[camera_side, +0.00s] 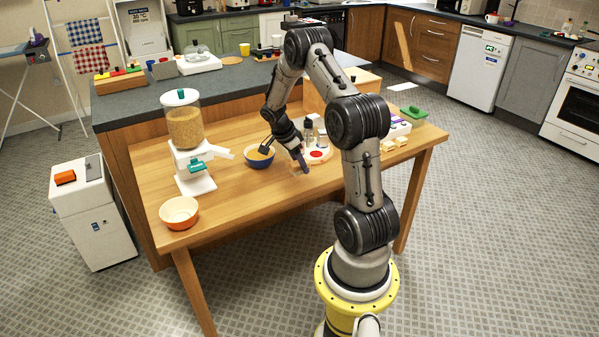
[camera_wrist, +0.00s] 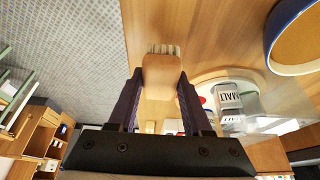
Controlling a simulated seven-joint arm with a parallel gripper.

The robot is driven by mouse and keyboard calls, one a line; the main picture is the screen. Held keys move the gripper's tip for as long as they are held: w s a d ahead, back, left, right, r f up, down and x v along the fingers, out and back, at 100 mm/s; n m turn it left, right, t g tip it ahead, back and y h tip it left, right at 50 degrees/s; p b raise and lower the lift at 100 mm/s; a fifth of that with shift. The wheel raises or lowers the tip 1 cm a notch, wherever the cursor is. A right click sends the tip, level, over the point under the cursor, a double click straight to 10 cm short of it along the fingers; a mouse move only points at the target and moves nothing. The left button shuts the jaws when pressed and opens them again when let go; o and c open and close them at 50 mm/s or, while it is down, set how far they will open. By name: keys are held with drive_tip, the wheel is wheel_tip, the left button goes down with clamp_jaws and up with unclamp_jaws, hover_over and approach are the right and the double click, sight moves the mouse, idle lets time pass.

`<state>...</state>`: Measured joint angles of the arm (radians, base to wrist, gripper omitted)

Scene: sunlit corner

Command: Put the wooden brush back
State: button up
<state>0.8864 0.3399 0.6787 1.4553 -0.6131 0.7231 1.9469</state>
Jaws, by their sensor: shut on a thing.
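The wooden brush (camera_wrist: 161,72) shows in the wrist view as a pale wooden block with light bristles at its far end. It sits between the two dark fingers of my gripper (camera_wrist: 160,88), which is shut on it. In the side view my gripper (camera_side: 303,167) points down over the front half of the wooden table (camera_side: 235,205), just in front of a round tray. The brush is too small and too covered there to make out clearly. I cannot tell whether the brush touches the tabletop.
The round tray (camera_side: 327,157) holds small jars; a jar labelled MALT (camera_wrist: 229,97) shows beside my gripper. A blue-rimmed bowl (camera_side: 251,162) stands left of it. A dispenser (camera_side: 184,128) and orange bowl (camera_side: 180,218) stand further left. The table's front middle is clear.

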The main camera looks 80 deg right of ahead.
sight(300, 172)
drive_tip(key=shift+w+d+f, duration=0.1)
drive_tip(key=shift+d+f, duration=0.1)
drive_tip(key=shift+f, duration=1.55)
drive_tip(key=shift+f, duration=0.15)
drive_tip(key=o, duration=1.2)
